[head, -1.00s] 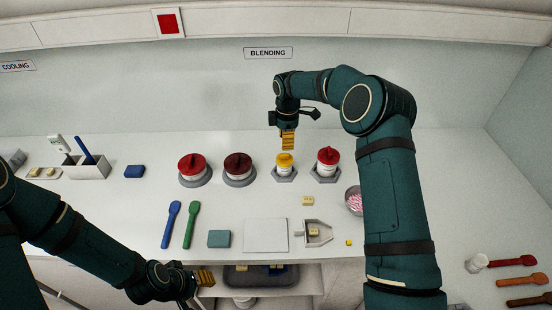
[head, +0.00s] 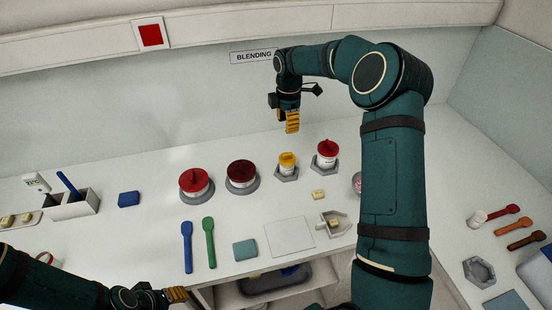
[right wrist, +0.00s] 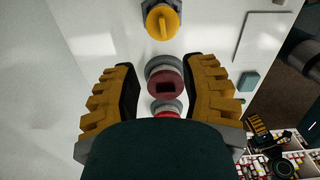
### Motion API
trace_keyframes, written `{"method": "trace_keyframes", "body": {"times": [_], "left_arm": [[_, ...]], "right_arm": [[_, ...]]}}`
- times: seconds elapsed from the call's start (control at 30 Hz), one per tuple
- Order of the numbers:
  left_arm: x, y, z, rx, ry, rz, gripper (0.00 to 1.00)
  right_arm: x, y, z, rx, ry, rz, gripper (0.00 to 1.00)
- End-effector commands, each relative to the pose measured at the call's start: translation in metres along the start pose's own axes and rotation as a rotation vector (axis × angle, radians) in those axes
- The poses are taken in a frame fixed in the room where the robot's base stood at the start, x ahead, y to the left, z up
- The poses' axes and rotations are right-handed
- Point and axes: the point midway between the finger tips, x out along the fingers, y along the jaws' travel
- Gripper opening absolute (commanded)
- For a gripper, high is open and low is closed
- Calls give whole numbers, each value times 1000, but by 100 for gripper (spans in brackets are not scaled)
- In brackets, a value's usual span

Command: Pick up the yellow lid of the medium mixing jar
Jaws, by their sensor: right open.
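The yellow lid (head: 287,158) sits on a small white jar (head: 287,169) in a grey holder, at the middle of the bench. The lid also shows at the top of the right wrist view (right wrist: 162,20), beyond my fingertips. My right gripper (head: 291,124) is above and behind the lid in the head view, apart from it. In the right wrist view its fingers (right wrist: 168,75) are spread and empty, with a dark red lid (right wrist: 165,84) in view between them, farther down. My left gripper (head: 176,295) is low at the front; its opening is unclear.
A red-lidded jar (head: 327,148) stands close right of the yellow-lidded one. Dark red (head: 241,172) and red (head: 194,181) lidded jars stand to its left. Spatulas (head: 187,247), a teal block (head: 245,250) and a white plate (head: 289,237) lie in front.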

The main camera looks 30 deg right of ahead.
Motion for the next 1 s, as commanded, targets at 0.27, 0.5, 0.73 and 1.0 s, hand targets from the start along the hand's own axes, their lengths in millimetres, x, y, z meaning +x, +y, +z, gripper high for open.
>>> {"method": "trace_keyframes", "body": {"times": [0.27, 0.5, 0.73, 1.0], "left_arm": [[0, 0, 0, 1, -1, 1, 47], [-1, 1, 0, 1, -1, 1, 47], [-2, 1, 0, 1, -1, 1, 47], [-5, 2, -1, 1, -1, 1, 47]], "right_arm": [[14, -4, 6, -3, -1, -5, 44], [59, -4, 6, -2, -1, -5, 44], [82, -3, 6, -2, -1, -1, 44], [101, -5, 6, -1, -1, -3, 44]]}}
